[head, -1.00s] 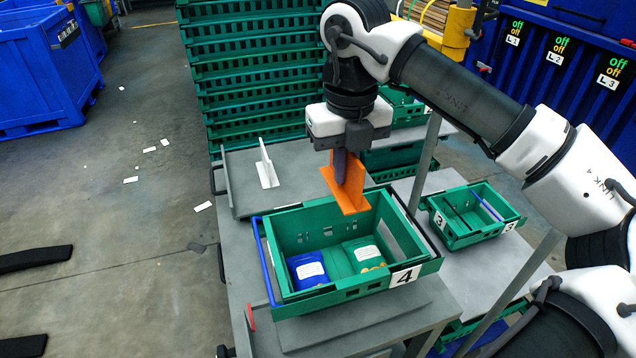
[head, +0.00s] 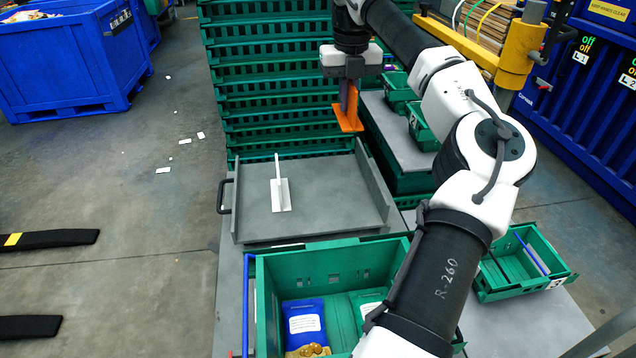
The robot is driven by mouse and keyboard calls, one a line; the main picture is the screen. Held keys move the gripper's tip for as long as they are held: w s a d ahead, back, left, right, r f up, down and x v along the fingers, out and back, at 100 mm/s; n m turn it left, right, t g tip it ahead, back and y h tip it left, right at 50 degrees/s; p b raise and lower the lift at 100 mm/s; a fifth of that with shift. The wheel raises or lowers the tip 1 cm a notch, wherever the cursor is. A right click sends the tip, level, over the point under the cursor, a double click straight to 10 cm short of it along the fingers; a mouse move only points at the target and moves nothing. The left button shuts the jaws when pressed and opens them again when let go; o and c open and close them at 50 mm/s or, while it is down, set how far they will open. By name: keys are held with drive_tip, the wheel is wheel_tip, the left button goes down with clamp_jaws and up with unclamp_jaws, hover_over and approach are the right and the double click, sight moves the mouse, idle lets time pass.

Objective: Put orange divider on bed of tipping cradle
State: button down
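The orange divider (head: 348,119) hangs upright below my gripper (head: 349,84), which is shut on its upright plate. The divider is in the air, in front of the green crate stack and above the back right of the tipping cradle. The tipping cradle's grey bed (head: 240,201) has low side walls and a black handle at its left. A white divider (head: 280,192) stands on the bed, left of the middle. The orange divider appears apart from the bed.
A green crate (head: 265,295) with blue and green packs stands in front of the cradle, partly hidden by my arm. A tall stack of green crates (head: 262,100) rises behind it. Smaller green crates (head: 520,262) stand at right. The bed's right half is bare.

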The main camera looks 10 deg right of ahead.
sight(347, 117)
wheel_tip(347, 117, down, 19)
drive_tip(key=p, duration=0.3)
drive_tip(key=shift+f, duration=0.3)
drive_tip(key=shift+f, duration=0.1)
drive_tip(key=c, duration=2)
unclamp_jaws()
drive_tip(key=o, duration=0.4)
wheel_tip(347, 117, up, 12)
drive_tip(key=shift+r+b, duration=0.15)
drive_tip(key=shift+b, duration=0.85)
